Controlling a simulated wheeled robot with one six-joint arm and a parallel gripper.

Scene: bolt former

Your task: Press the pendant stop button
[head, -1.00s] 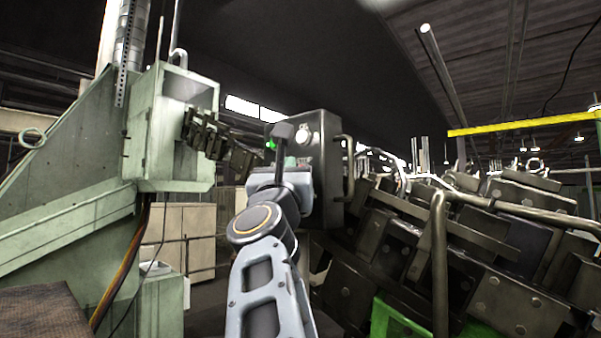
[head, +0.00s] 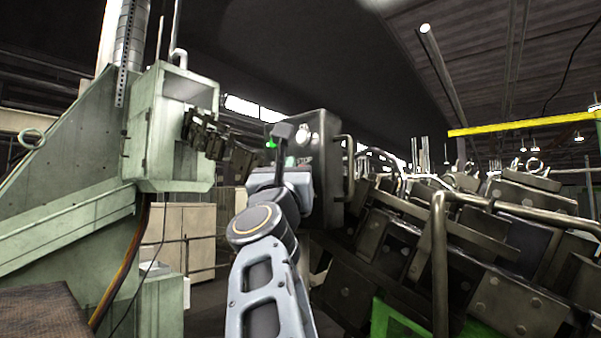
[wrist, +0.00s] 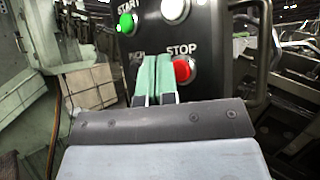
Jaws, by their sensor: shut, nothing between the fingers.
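The pendant (head: 325,135) is a dark box with a handle, hanging in the middle of the head view. In the wrist view its face (wrist: 222,42) shows a red button (wrist: 184,70) under the label STOP. A green button (wrist: 127,23) sits under START and a white button (wrist: 174,10) is at the top. My gripper (wrist: 158,60) is shut and empty, its pale green fingers pointing at the pendant face just left of the red button. The fingers partly cover the label left of STOP. I cannot tell whether the fingertips touch the face.
A dark jointed arm (head: 225,145) reaches from the pale green cabinet (head: 150,125) toward the pendant. A bent metal handle (head: 348,168) is on the pendant's right side. Dark machinery with rails (head: 470,240) fills the right. Pale boxes (head: 190,235) stand behind.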

